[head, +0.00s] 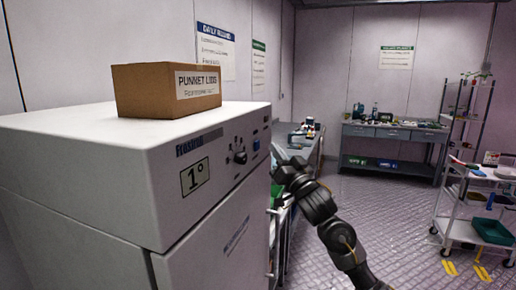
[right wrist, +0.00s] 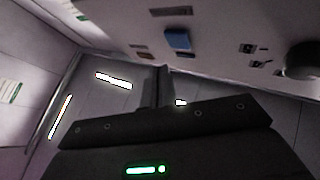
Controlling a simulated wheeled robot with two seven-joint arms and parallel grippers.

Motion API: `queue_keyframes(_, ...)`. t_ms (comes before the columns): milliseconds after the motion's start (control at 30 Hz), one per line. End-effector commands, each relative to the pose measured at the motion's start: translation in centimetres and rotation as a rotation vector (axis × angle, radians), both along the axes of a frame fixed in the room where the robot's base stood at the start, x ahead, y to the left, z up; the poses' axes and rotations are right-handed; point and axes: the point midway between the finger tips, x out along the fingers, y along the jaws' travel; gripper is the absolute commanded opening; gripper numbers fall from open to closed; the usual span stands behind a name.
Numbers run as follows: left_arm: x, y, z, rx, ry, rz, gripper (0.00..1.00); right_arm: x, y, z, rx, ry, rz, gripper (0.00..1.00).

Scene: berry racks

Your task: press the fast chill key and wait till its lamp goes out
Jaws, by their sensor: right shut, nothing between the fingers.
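A white chiller (head: 110,160) stands at the left of the head view, with a display (head: 195,177) reading 1° on its front. Its control strip has a dark knob (head: 240,157) and a blue key (head: 256,144). My right gripper (head: 284,166) is shut and empty, just right of the strip. In the right wrist view the blue key (right wrist: 177,40) lies beyond the fingertips (right wrist: 162,75), with a visible gap. A small orange-brown mark (right wrist: 143,56) is near the key; I cannot tell whether any lamp is lit. My left gripper is out of view.
A cardboard box (head: 168,90) marked punnet lids sits on the chiller. A bench (head: 306,150) stands behind my right gripper. A grey workbench (head: 392,133) is at the back, and a white cart (head: 463,230) at right. The floor between is clear.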

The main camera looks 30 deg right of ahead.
Motion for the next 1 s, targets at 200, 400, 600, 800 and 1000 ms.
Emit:
queue_keyframes(200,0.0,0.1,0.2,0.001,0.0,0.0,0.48,1.2,0.9,0.1,0.0,-0.001,0.001,0.0)
queue_keyframes(400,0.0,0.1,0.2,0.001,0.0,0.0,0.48,1.5,1.2,0.1,-0.002,0.0,0.001,0.0)
queue_keyframes(600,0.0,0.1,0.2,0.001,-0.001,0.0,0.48,1.5,1.1,0.1,-0.002,0.0,0.001,0.0)
queue_keyframes(800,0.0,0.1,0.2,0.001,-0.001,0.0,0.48,1.5,1.1,0.1,-0.002,0.0,0.001,0.0)
queue_keyframes(1000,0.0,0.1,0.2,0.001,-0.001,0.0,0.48,1.5,1.1,0.1,-0.002,0.0,0.001,0.0)
